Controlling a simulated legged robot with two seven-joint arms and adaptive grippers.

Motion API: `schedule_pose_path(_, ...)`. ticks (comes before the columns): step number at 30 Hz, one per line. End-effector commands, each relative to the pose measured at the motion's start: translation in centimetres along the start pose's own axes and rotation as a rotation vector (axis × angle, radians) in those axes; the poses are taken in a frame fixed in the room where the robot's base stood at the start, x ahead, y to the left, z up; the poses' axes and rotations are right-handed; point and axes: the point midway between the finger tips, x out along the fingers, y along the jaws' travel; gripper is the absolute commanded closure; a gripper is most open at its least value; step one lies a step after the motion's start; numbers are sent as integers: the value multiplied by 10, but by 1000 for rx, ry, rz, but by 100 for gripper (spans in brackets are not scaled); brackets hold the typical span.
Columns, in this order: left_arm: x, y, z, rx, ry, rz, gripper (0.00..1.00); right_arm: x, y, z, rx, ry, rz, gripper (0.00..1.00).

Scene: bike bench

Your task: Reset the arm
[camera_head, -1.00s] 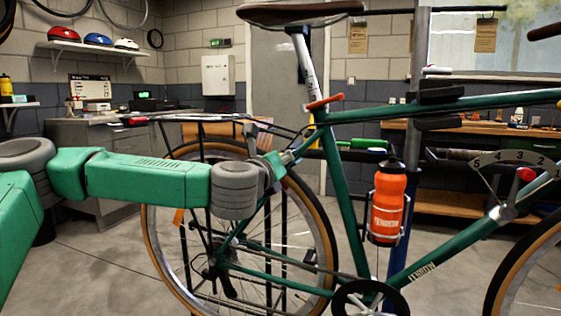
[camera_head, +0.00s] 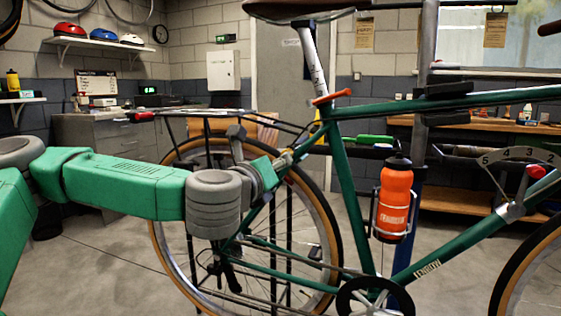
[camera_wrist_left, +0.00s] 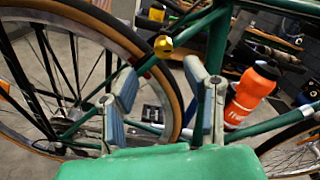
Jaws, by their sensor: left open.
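My left arm (camera_head: 130,186) is green with grey joints and reaches in from the left in the head view. My left gripper (camera_head: 256,148) is beside the rear of the green bike frame (camera_head: 345,190), partly hidden behind my grey wrist joint. In the left wrist view, the gripper (camera_wrist_left: 163,90) has its two blue-grey fingers spread apart with nothing between them. The rear wheel and green tubes show beyond the fingers. A small yellow round part (camera_wrist_left: 163,46) sits on a tube past the fingertips. My right gripper is not in view.
The bike's rear wheel (camera_head: 325,215) stands close behind my wrist. An orange bottle (camera_head: 394,197) sits in its cage on the frame. A blue-grey stand post holds the bike. A grey cabinet (camera_head: 105,140) and a shelf with helmets are at the left. Floor at lower left is clear.

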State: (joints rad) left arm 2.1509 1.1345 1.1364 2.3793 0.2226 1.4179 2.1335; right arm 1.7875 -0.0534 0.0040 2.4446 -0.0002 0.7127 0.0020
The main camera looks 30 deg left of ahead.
Motion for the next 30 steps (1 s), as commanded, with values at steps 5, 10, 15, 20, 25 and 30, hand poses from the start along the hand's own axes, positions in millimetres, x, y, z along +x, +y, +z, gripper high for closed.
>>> schedule_pose_path(5, -6, 1, 0, 0, 0, 2, 59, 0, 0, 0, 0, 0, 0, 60)
schedule_pose_path(10, -6, 1, 0, 0, 0, 1, 59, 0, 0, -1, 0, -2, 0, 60)
schedule_pose_path(15, -6, 0, 0, 0, 0, 1, 59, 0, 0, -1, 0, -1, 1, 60)
schedule_pose_path(20, -6, -1, -5, 18, 9, -4, 59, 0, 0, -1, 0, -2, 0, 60)
schedule_pose_path(25, -9, -20, -68, 268, 119, -82, 59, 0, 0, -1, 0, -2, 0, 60)
schedule_pose_path(30, -38, -35, -190, 778, 309, -289, 59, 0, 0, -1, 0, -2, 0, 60)
